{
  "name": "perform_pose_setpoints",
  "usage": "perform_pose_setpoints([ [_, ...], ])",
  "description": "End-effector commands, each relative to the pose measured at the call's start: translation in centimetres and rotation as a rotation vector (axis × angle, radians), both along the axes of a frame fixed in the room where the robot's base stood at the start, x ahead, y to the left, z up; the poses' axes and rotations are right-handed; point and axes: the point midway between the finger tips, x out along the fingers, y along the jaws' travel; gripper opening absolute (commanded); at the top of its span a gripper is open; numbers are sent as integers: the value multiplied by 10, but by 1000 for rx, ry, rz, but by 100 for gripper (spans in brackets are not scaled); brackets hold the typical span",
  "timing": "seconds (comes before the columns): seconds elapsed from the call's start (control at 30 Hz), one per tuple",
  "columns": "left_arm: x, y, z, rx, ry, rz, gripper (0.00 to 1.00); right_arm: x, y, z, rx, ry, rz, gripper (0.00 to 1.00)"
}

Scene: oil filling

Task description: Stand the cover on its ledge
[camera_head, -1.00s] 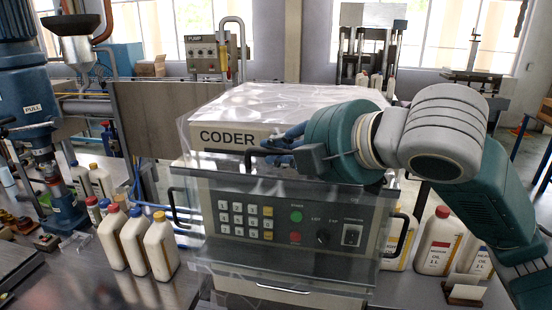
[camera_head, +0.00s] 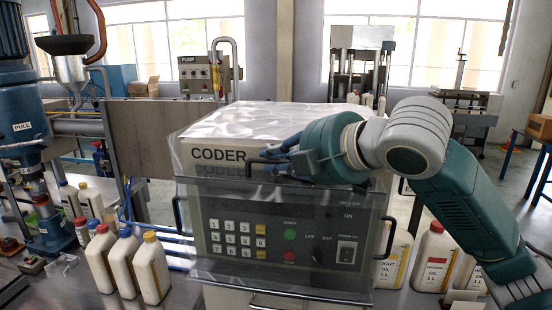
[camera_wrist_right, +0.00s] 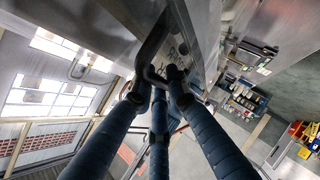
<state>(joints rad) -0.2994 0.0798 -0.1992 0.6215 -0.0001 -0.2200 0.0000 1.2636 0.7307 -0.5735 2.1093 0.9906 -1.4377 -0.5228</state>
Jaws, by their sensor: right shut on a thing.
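The clear cover (camera_head: 188,222) is a transparent sheet in front of the coder's keypad panel. It has a dark bar handle (camera_head: 258,160) near its top edge and reflections blur its outline. My right gripper (camera_head: 272,157) is shut on this handle, just right of the CODER label. In the right wrist view, the blue fingers of my right gripper (camera_wrist_right: 161,82) close round the dark handle (camera_wrist_right: 153,45). The cover's ledge cannot be made out clearly. My left gripper is not in view.
The coder box (camera_head: 290,120) has a shiny pale top. A blue machine (camera_head: 28,150) is at the far left.

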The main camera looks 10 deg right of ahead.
Motion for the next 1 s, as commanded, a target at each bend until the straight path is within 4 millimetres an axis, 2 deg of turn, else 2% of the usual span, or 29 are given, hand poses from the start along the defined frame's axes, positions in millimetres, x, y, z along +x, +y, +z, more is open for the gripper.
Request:
perform_pose_setpoints([
  [1.0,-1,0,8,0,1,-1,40,-1,-1,3,1,-4,0,0],
])
